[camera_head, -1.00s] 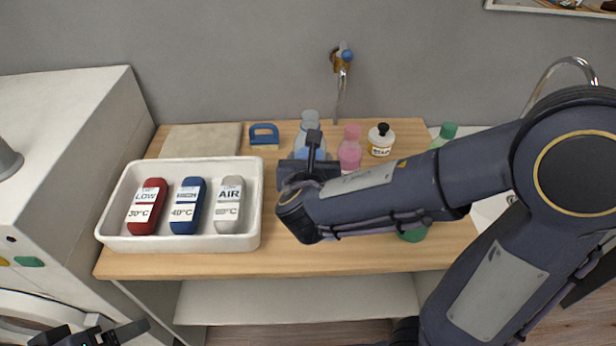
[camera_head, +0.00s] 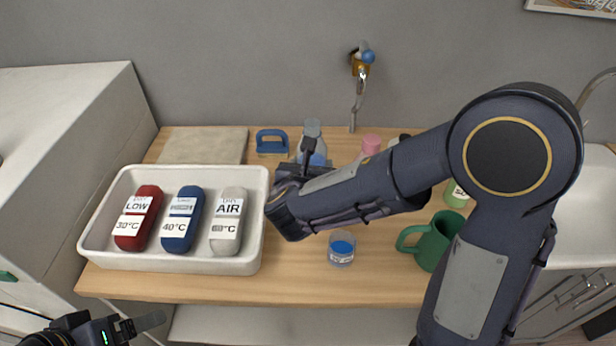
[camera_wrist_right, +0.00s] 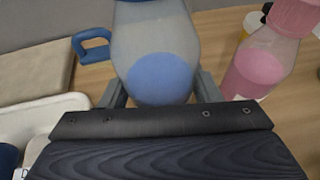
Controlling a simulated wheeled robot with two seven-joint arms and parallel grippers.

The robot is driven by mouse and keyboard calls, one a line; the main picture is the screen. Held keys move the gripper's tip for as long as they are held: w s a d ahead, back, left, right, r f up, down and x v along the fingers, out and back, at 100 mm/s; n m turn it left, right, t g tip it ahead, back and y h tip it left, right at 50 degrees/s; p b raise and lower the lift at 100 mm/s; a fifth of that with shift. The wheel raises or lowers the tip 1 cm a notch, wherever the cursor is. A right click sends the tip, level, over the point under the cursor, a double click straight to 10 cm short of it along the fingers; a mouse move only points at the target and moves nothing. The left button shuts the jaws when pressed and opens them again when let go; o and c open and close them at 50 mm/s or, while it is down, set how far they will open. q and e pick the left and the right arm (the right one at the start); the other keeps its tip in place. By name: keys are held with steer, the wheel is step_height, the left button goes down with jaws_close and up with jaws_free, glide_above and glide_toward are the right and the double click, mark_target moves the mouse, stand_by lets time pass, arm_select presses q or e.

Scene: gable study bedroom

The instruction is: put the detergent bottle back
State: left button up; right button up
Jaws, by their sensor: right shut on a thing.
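A clear, greyish bottle with blue liquid (camera_head: 312,130) stands near the back of the wooden counter (camera_head: 200,285). I take it as the detergent bottle. My right gripper (camera_head: 308,165) is shut on it; the right wrist view shows the bottle (camera_wrist_right: 155,50) upright between the two fingers (camera_wrist_right: 160,92). The gripper and arm hide its lower part in the head view, so I cannot tell whether its base touches the counter. My left gripper (camera_head: 138,325) is low at the left, in front of the counter and away from the bottle; its jaw opening is unclear.
Behind are a folded cloth (camera_head: 205,146) and blue-handled brush (camera_head: 271,142). A pink bottle (camera_head: 371,143) stands right of the held bottle (camera_wrist_right: 258,70). A blue-filled cup (camera_head: 341,248) and green mug (camera_head: 432,242) stand in front.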

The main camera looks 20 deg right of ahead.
steer(key=shift+w+a+f, duration=0.15)
steer(key=shift+w+f, duration=0.35)
steer(key=shift+f, duration=0.1)
steer(key=shift+w+f, duration=0.2)
steer(key=shift+f, duration=1.55)
steer(key=shift+a, duration=0.1)
steer(key=shift+f, duration=0.2)
steer(key=o, duration=1.2)
steer(key=shift+r, duration=0.3)
steer(key=v, duration=1.2)
steer(key=shift+s+f, duration=0.1)
steer(key=shift+f, duration=0.05)
